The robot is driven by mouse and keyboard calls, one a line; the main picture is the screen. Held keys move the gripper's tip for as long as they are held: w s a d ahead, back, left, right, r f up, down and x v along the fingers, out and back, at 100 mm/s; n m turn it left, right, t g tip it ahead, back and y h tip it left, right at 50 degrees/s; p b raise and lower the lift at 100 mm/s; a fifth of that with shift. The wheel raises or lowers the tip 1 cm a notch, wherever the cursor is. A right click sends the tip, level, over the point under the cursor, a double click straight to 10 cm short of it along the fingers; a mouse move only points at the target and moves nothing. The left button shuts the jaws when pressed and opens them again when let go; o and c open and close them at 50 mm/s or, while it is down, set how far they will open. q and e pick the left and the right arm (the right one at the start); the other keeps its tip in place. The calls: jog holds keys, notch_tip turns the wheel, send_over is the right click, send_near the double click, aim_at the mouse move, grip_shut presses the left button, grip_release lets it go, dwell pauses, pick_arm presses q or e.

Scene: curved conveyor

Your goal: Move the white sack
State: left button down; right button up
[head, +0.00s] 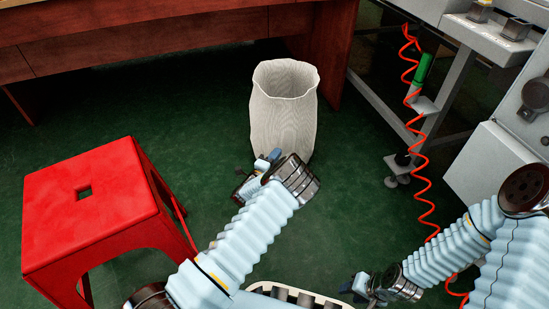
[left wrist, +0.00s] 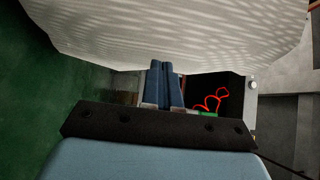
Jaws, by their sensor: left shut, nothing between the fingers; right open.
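The white sack (head: 283,110) stands upright and open-topped on the green floor, near the wooden desk. In the left wrist view its pale ribbed side (left wrist: 190,30) fills the top of the picture. My left gripper (head: 270,158) is low at the sack's near left side. Its blue fingers (left wrist: 165,65) are together with nothing between them, and their tips meet the sack's lower edge in the picture. I cannot tell whether they touch it. My right gripper (head: 358,287) is open and empty at the bottom, well away from the sack.
A red stool (head: 90,205) stands at the left. The wooden desk (head: 150,45) runs along the back. A grey metal frame (head: 450,75) with a red coiled hose (head: 421,185) stands at the right. Green floor is clear left of the sack.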

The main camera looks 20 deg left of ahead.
pick_arm(q)
jog(key=p+v, duration=0.1)
jog(key=v, duration=0.8)
jog(key=shift+p, duration=0.3)
jog(key=c, duration=1.8)
grip_release()
